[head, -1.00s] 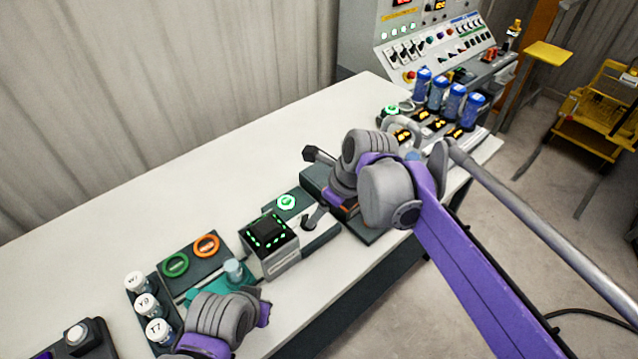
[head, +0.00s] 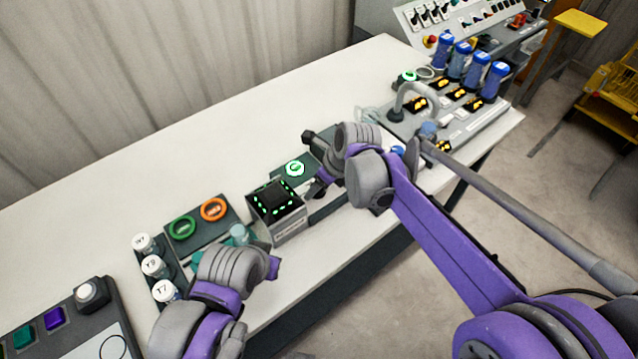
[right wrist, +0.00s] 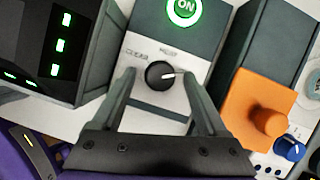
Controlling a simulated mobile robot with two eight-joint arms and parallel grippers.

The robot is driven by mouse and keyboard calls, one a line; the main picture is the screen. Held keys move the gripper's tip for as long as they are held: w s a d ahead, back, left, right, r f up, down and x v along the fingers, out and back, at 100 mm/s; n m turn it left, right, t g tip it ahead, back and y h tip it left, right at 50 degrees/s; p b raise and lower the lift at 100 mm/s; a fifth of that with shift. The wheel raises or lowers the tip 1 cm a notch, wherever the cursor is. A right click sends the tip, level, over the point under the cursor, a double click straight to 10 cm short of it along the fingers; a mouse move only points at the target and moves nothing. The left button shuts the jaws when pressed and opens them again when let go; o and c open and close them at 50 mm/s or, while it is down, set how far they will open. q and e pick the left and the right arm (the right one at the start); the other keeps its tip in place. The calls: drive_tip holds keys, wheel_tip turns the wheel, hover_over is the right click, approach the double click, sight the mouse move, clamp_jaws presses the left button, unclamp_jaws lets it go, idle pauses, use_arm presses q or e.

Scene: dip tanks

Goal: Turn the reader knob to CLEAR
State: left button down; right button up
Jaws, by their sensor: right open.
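The reader knob (right wrist: 160,75) is round and black with a white pointer, on a pale panel in the right wrist view. The pointer faces right in that view. In the head view my right gripper (head: 317,190) largely hides the knob. A green lit ON button (right wrist: 184,10) is above the knob. My left gripper's jaws are hidden behind its wrist in the head view.
A dark box with green lights (head: 276,206) stands left of the knob panel. An orange block with a knob (right wrist: 255,108) is close on the right. Green (head: 182,228) and orange (head: 213,209) rings and white-capped jars (head: 154,266) are farther left. The table's back (head: 215,130) is clear.

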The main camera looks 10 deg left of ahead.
drive_tip(key=shift+f, duration=0.15)
clamp_jaws()
idle(0.4)
